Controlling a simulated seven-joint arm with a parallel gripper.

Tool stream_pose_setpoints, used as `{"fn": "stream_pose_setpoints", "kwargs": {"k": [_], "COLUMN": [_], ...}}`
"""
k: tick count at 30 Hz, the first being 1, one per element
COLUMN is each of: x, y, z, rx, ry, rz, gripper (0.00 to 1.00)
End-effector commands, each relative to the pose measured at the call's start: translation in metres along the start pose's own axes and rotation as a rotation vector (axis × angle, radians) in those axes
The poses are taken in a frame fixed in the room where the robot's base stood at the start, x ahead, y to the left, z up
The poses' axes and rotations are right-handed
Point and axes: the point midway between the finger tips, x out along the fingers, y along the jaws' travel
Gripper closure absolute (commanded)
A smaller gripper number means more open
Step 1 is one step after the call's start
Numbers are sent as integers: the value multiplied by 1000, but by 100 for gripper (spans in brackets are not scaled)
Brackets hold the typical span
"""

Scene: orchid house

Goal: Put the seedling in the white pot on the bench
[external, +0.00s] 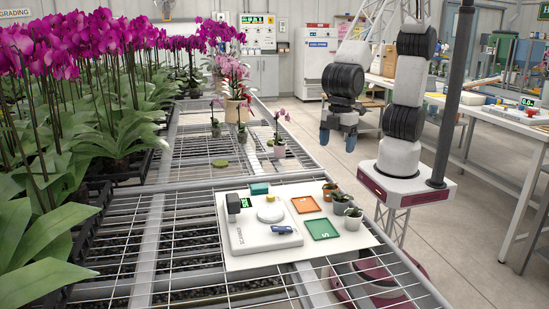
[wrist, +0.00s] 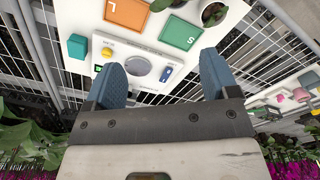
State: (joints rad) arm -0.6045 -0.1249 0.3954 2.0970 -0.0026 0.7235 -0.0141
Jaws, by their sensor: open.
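Three small potted seedlings stand along the right edge of a white board on the bench. The nearest is in a pale, whitish pot (external: 352,223); the middle one is in a greyish pot (external: 340,208), and the far one is in a brownish pot (external: 328,196). My gripper (external: 338,135) has blue fingers and hangs beyond the pots, off the bench's right side. It is open and empty (wrist: 162,62), with the board in view beyond its fingers.
The board carries a scale (external: 262,230), a teal block (external: 259,188), an orange tray (external: 306,204) and a green tray (external: 321,229). Bare bench mesh (external: 180,240) lies left of the board. Purple orchids (external: 90,60) crowd the left; potted orchids (external: 279,150) stand farther back.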

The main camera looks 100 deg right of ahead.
Motion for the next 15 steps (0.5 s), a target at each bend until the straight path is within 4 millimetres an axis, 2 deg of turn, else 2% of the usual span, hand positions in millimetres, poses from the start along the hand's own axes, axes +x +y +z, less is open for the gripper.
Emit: {"fn": "stream_pose_setpoints", "kwargs": {"k": [1, 6, 15], "x": [-15, -50, -102], "y": [15, 57, 116], "z": [9, 45, 119], "rx": [28, 113, 263], "ry": [14, 35, 76], "rz": [2, 9, 26], "gripper": [20, 20, 20]}}
